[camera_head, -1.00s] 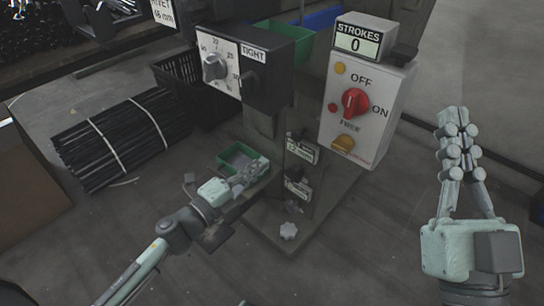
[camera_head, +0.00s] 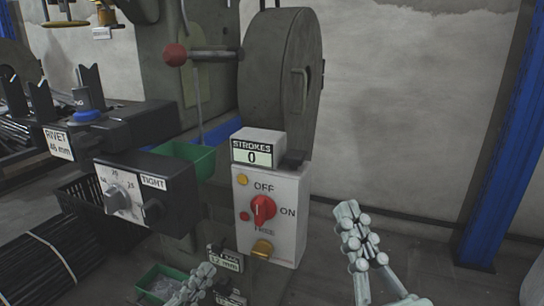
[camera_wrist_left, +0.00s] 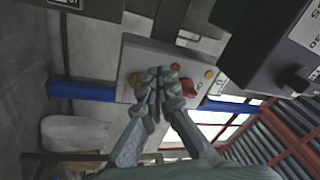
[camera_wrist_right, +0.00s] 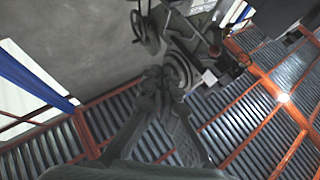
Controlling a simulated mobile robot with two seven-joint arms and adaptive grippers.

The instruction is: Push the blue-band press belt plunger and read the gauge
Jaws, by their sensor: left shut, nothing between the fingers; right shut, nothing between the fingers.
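The press (camera_head: 190,100) stands at centre in the head view, with a large dark round guard (camera_head: 285,75) and a red-ball lever (camera_head: 176,54). My right gripper (camera_head: 347,212) is shut and empty, right of the box.
A dark box with a numbered knob (camera_head: 117,198) and a TIGHT label juts out left of the control box. Green bins (camera_head: 183,160) sit beside and below it. Bundled black rods (camera_head: 35,265) lie at the left. A blue post (camera_head: 510,130) stands at the far right.

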